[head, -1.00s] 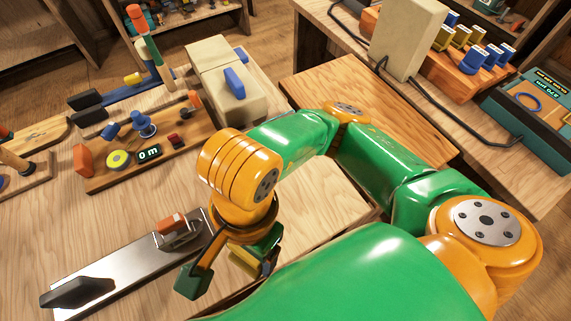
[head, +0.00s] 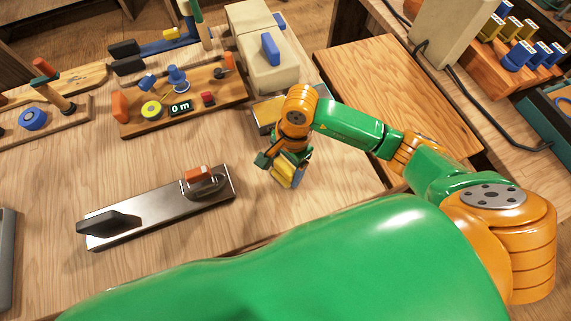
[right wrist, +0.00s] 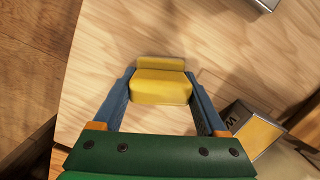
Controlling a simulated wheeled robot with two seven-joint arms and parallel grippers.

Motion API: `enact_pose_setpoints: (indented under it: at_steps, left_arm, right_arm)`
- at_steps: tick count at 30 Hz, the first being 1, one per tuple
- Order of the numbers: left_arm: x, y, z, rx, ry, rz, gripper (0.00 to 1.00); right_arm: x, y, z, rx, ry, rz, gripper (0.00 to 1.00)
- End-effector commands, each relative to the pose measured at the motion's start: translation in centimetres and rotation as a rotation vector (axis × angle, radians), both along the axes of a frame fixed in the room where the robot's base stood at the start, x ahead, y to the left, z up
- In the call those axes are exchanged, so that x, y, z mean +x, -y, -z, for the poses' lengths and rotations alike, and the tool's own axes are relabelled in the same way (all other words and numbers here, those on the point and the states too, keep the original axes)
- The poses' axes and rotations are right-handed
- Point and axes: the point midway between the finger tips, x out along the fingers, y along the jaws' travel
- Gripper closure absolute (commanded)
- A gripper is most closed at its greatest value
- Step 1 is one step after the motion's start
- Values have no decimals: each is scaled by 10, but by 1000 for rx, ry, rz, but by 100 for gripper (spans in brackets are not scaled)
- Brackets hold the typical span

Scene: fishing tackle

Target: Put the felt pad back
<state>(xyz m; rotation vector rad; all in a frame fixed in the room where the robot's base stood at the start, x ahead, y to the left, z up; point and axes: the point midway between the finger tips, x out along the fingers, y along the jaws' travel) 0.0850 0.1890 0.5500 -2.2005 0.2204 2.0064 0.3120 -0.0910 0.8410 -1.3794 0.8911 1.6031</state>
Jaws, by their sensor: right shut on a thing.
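My right gripper (head: 281,176) hangs over the table in the head view, to the right of the long metal plate. The pad (head: 285,177) shows partly in the head view, below my fingers. In the right wrist view my right gripper (right wrist: 160,92) has one finger on each side of the pad, with bare wood beyond. My left gripper is not in view.
A shallow metal tin (head: 263,118) with a yellowish inside lies behind my gripper; a box marked W (right wrist: 252,132) shows in the right wrist view. The metal plate (head: 160,208) carries a black handle and an orange-topped fitting. Bare table lies between plate and gripper.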

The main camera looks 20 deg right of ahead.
Motion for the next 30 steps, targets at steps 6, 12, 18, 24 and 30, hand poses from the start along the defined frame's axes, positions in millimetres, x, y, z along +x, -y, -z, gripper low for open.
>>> enact_pose_setpoints:
  at_steps: [6, 12, 18, 24, 30]
  left_arm:
    - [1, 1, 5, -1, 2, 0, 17]
    - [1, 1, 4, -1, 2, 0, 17]
    - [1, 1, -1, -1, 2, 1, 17]
    - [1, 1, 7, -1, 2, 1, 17]
    - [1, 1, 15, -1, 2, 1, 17]
  right_arm:
    - [0, 0, 4, 0, 1, -1, 77]
    - [0, -1, 2, 1, 1, -1, 0]
    - [0, -1, -2, 1, 0, 0, 0]
    - [4, 4, -33, 2, 9, -1, 0]
    - [7, 11, -83, 1, 8, 0, 0]
